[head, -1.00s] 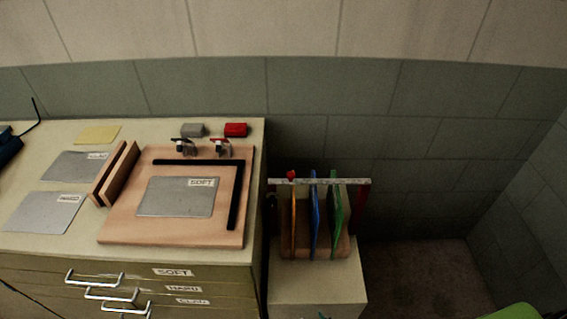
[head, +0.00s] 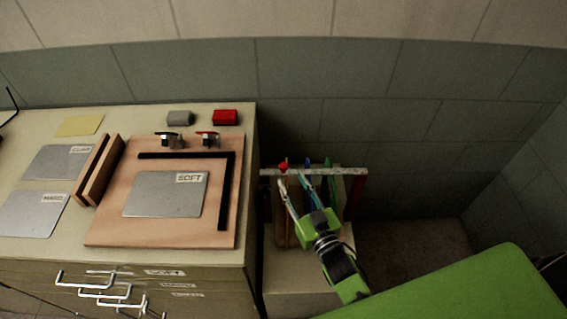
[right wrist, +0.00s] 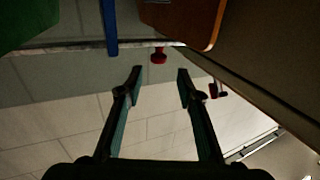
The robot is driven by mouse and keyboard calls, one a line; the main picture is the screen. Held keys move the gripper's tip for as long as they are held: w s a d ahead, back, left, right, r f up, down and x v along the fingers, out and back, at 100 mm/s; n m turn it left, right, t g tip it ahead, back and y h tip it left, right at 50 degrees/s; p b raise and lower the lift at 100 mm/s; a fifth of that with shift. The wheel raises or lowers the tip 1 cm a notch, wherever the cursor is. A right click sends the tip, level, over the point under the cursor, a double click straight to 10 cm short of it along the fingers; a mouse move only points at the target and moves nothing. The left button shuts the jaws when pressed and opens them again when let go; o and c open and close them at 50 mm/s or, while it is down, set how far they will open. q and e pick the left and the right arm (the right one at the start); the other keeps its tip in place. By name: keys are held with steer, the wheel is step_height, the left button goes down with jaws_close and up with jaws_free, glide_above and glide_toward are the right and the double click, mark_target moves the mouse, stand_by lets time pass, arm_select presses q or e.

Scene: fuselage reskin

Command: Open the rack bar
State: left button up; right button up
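The rack bar (head: 335,171) is a pale, speckled bar across the top of a small rack, with a red knob (head: 283,168) near its left end. It spans above orange, blue and green upright panels. My right gripper (head: 292,178) reaches up to the bar from the front. In the right wrist view, the gripper (right wrist: 159,72) is open and empty. Contact is not visible. My left gripper is not in view.
The rack stands on a low cabinet (head: 280,283) right of the drawer cabinet. On the drawer cabinet lie a wooden board (head: 110,225) with a SOFT sheet (head: 165,194), other metal sheets, and grey (head: 179,117) and red (head: 225,117) blocks. Walls stand behind and at right.

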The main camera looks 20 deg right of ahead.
mark_target(285, 169)
steer(key=w, duration=0.6)
steer(key=shift+w+a+f+p, duration=0.15)
steer(key=shift+w+a+p, duration=0.05)
steer(key=shift+w+p, duration=0.15)
steer(key=shift+w, duration=0.25)
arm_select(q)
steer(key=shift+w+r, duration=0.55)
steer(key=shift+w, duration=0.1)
arm_select(e)
steer(key=shift+w+a, duration=0.1)
steer(key=shift+w, duration=0.25)
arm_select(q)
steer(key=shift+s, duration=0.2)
arm_select(e)
steer(key=shift+s, duration=0.1)
jaws_close()
